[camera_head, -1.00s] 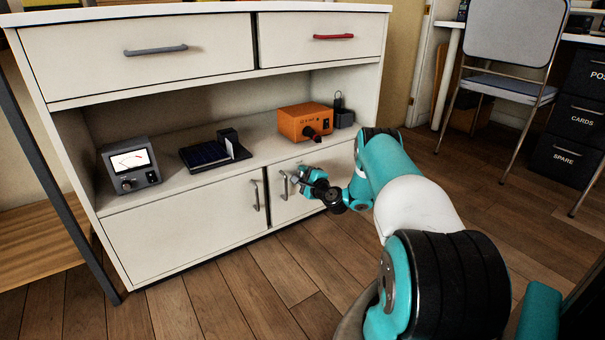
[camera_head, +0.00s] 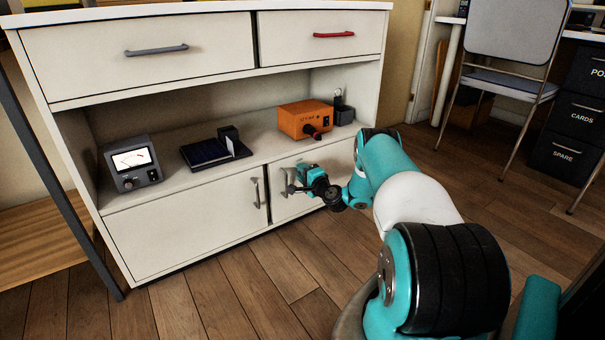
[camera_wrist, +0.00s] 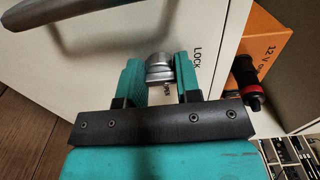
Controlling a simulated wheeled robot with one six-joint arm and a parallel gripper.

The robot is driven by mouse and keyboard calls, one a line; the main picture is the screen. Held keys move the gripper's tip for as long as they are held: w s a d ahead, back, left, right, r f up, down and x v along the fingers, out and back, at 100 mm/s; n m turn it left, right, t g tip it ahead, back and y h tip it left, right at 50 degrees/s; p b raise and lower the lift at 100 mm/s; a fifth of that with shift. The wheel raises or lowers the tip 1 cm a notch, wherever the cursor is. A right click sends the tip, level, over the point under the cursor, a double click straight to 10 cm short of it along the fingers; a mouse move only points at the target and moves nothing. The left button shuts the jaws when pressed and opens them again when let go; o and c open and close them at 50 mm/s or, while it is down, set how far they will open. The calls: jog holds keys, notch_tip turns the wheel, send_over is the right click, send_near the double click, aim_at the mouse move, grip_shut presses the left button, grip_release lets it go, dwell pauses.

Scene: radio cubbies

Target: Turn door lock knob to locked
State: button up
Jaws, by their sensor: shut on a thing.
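The silver lock knob (camera_wrist: 160,72) is on the white right-hand cupboard door (camera_head: 283,208). My gripper (camera_wrist: 160,78) has its teal fingers on either side of the knob and is shut on it. The word LOCK (camera_wrist: 197,62) is printed on the door to the right of the knob in the wrist view. A second, partly hidden label shows just below the knob. In the head view my gripper (camera_head: 291,180) is at the upper part of this door, by its grey handle, and hides the knob. I cannot tell the knob's exact angle.
A curved grey door handle (camera_wrist: 105,20) is close to my fingers in the wrist view. An orange 12 V box (camera_head: 305,120) with a black-and-red plug stands on the shelf above. A meter (camera_head: 133,163) and a dark panel (camera_head: 207,153) stand farther left. The floor in front is clear.

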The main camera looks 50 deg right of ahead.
jog(key=o, duration=0.9)
jog(key=shift+p+v, duration=8.7)
jog(key=shift+p, duration=1.45)
